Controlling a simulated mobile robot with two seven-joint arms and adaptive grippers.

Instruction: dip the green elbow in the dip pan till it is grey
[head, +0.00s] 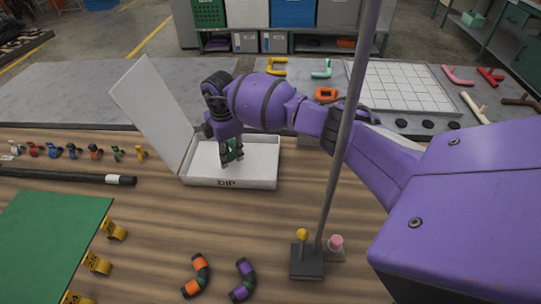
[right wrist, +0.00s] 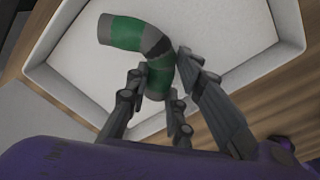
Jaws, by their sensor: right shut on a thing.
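The white dip pan (head: 230,184), marked "DIP", sits on the wooden table with its white lid (head: 153,103) standing open at the left. My right gripper (head: 231,160) reaches down into the pan. In the right wrist view its fingers (right wrist: 160,95) are shut around one end of the green elbow (right wrist: 127,34). The elbow is green with a dark band near the bend and a grey far end. It is over or in the pan; I cannot tell if it touches the bottom. In the head view the gripper mostly hides it. My left gripper is not in view.
A thin grey pole (head: 346,130) rises from a dark base (head: 307,262) in front of my right arm. Two banded elbows, orange (head: 196,276) and purple (head: 243,280), lie at the front. A green board (head: 50,235) and a black rod (head: 70,176) are at the left.

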